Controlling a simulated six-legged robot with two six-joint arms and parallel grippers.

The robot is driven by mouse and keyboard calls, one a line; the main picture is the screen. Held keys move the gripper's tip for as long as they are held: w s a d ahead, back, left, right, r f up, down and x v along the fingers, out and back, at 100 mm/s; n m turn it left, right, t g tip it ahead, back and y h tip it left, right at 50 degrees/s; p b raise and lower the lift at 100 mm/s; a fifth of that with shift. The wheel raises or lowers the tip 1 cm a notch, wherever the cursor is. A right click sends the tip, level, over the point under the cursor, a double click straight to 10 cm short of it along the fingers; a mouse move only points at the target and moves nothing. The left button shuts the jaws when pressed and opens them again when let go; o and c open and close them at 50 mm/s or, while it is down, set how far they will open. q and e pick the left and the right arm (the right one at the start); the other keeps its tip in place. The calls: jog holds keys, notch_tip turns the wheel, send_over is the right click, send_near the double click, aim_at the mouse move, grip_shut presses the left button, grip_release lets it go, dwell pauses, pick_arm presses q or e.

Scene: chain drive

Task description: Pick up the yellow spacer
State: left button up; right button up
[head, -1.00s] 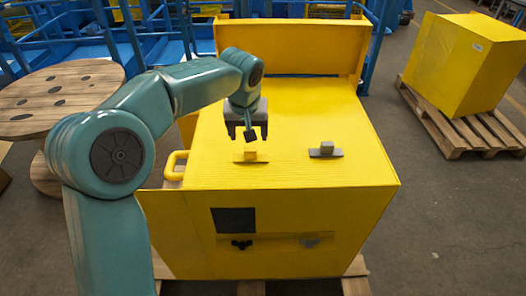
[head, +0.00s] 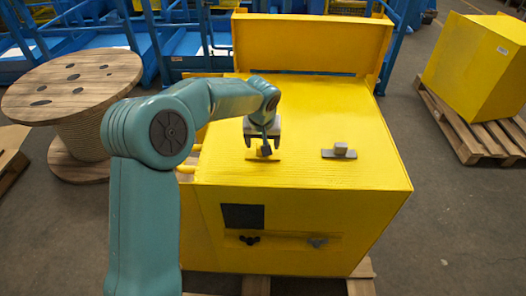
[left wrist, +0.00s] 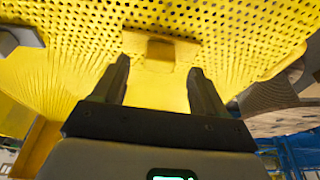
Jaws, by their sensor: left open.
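The yellow spacer (head: 262,158), a small block on a flat base, sits on top of the yellow cabinet (head: 310,180), left of the middle. My left gripper (head: 263,146) is open just above it and partly hides it in the head view. In the left wrist view the spacer's yellow block (left wrist: 161,50) lies ahead of the gap between the two dark fingertips (left wrist: 160,75). The fingers are apart with nothing held between them. My right gripper is in neither view.
A grey block on a flat base (head: 340,151) stands on the cabinet top to the right of the spacer. A raised yellow panel (head: 305,43) stands at the back. A wooden cable reel (head: 75,90) is at the left, a yellow box (head: 480,65) on a pallet at the right.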

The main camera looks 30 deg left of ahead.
pick_arm(q)
jog(key=shift+p+x, duration=0.4)
jog(key=shift+x, duration=1.75)
jog(key=c, duration=1.1)
jog(key=shift+r, duration=0.15)
jog(key=shift+c, duration=0.2)
